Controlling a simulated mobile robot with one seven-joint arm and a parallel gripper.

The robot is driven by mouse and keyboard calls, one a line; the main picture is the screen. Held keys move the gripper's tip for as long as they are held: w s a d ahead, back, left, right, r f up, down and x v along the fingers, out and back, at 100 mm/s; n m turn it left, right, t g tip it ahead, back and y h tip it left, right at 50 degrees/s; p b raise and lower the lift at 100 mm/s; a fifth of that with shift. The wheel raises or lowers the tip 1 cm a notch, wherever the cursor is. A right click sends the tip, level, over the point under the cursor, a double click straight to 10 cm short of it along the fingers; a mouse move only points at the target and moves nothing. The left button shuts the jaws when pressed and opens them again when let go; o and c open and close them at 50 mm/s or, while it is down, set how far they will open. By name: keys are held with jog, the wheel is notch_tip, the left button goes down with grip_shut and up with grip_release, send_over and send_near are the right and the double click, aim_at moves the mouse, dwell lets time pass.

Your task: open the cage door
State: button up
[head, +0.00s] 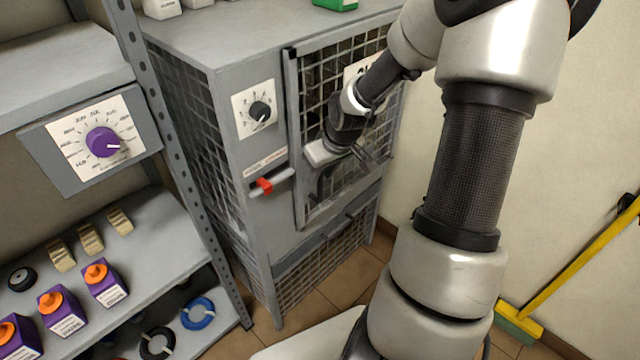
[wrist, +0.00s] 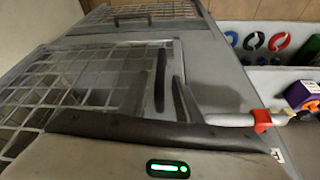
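The grey cage cabinet has a mesh door (head: 312,105), which looks shut or nearly shut in its frame; the wrist view shows its mesh (wrist: 60,95) too. A red-knobbed slide bolt (head: 265,185) sits left of the door; its pale rod ends near the door's edge. It also shows in the wrist view (wrist: 262,120). My gripper (head: 346,168) is in front of the door. In the wrist view my gripper (wrist: 160,97) has its fingers apart, with a dark upright handle (wrist: 160,75) seemingly between them. Contact with the handle cannot be told.
A dial (head: 260,111) is above the bolt. A wall is on the right, with a yellow-handled broom (head: 570,270). Tiled floor shows before the cabinet.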

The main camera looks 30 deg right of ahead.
jog(key=shift+x, duration=0.95)
jog(key=shift+c, duration=0.3)
grip_shut()
